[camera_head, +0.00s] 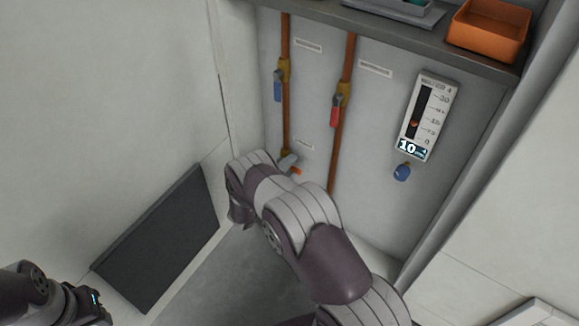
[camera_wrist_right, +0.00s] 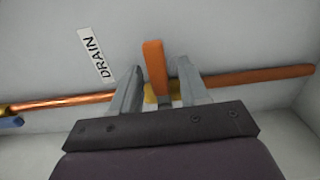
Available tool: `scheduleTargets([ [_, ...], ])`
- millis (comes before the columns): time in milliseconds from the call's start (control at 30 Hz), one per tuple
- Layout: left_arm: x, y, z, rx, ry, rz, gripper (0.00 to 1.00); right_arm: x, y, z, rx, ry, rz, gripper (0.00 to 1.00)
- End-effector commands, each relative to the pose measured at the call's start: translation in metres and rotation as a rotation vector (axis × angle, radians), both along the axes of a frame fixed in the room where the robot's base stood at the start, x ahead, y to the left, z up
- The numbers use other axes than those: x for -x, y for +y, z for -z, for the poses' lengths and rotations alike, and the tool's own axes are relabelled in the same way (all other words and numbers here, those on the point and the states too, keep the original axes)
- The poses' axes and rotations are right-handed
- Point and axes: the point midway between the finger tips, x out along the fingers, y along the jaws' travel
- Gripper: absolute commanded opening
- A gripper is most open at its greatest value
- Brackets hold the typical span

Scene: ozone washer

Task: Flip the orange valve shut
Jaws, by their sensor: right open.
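The orange valve handle (camera_wrist_right: 155,68) stands out from a brass fitting on a copper pipe, beside a DRAIN label (camera_wrist_right: 96,55), in the right wrist view. My right gripper (camera_wrist_right: 162,76) is open, with one finger on each side of the handle. I cannot tell whether either finger touches it. In the head view the orange handle (camera_head: 295,171) is a small patch low on the left pipe, partly covered by my right gripper (camera_head: 288,162). My left arm's end (camera_head: 85,305) shows at the lower left; its fingers cannot be made out.
A blue-handled valve (camera_head: 278,88) and a red-handled valve (camera_head: 335,112) sit higher on the two pipes. A gauge (camera_head: 425,115) reading 10 and a blue knob (camera_head: 402,172) are to the right. A shelf above holds an orange bin (camera_head: 488,30). A dark panel (camera_head: 160,240) is at the left.

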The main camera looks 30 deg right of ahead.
Motion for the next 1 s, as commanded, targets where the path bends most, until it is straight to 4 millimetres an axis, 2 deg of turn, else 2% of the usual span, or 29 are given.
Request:
scheduleTargets([
  [133, 0.000, 0.000, -0.015, 0.000, 0.000, 0.000, 0.37, 0.010, 0.026, -0.005, 0.001, 0.004, -0.005, 0.45],
  [300, 0.000, 0.000, -0.030, 0.000, 0.000, 0.000, 0.37, 0.028, 0.070, -0.005, 0.001, 0.003, -0.007, 0.45],
  [500, 0.000, 0.000, -0.037, 0.000, 0.000, 0.000, 0.37, 0.044, 0.106, -0.002, 0.000, 0.002, -0.003, 0.45],
  [667, 0.000, 0.000, -0.038, 0.000, 0.000, 0.000, 0.37, 0.048, 0.115, 0.000, 0.000, 0.002, 0.000, 0.45],
  [1000, 0.000, 0.000, -0.038, 0.000, 0.000, 0.000, 0.37, 0.048, 0.115, 0.000, 0.000, 0.002, 0.000, 0.45],
])
